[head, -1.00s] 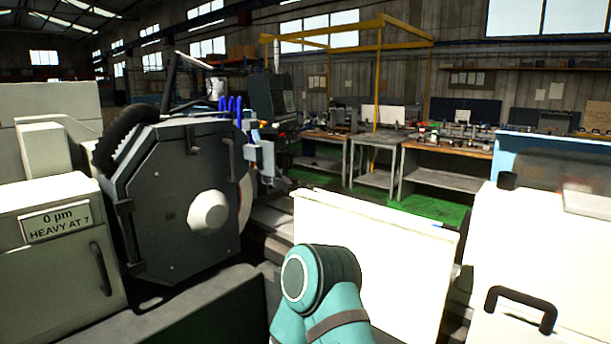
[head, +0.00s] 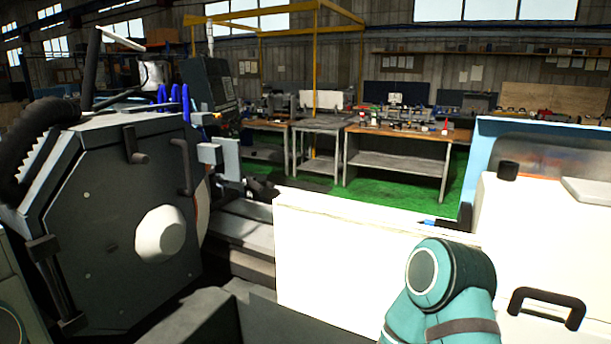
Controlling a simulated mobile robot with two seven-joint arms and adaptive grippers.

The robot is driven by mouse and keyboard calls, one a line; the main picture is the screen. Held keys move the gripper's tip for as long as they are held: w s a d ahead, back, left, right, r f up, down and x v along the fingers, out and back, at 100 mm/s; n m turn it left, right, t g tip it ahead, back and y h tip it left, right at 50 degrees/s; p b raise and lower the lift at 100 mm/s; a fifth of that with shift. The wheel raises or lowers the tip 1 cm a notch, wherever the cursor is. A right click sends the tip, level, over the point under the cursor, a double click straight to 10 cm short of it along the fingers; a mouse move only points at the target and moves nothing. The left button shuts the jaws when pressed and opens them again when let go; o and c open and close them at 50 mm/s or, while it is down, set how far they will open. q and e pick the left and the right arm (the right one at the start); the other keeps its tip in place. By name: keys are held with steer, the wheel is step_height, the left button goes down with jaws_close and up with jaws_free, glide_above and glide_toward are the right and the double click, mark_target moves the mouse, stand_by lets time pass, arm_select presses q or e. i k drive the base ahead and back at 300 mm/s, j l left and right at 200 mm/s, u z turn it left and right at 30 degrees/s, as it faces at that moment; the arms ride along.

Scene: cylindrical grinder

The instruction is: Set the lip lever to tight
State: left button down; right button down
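I cannot make out which part, if any in view, is the lip lever, and no "tight" marking is readable. The grinder's dark wheel guard (head: 105,225) stands at the left with a pale round hub (head: 160,234) on its face. A short dark handle (head: 136,146) sticks out near the guard's top, with a bent dark handle (head: 183,166) to its right. A teal link of my arm rises at the bottom right. Neither gripper shows.
A white panel (head: 360,265) stands in front of the guard's right side. A white cabinet with a black handle (head: 546,306) and a blue-framed window fill the right. Workbenches (head: 400,150) stand behind on a green floor (head: 395,187).

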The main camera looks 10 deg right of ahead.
mark_target(256, 186)
steer(key=i+j+z, duration=0.25)
steer(key=z, duration=0.15)
steer(key=i+j+z, duration=0.5)
steer(key=j+z, duration=0.35)
steer(key=l, duration=0.1)
